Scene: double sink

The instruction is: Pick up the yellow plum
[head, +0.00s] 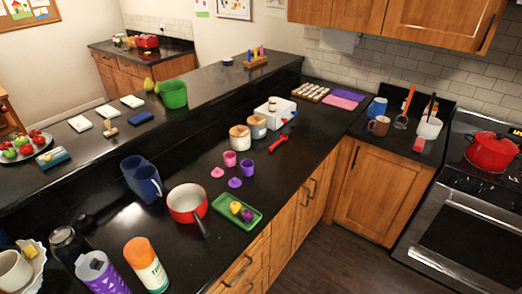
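The yellow plum (235,207) is a small round fruit on a green rectangular tray (222,209) near the front edge of the dark counter. A purple plum (247,216) lies beside it on the same tray, just to its right and nearer the edge. Neither of my grippers shows in the head view.
A red pot (187,203) stands left of the tray, its handle pointing toward the front. Blue mugs (147,182) are behind the pot. Pink and purple cups (247,168) with lids stand behind the tray. The counter right of the tray is clear.

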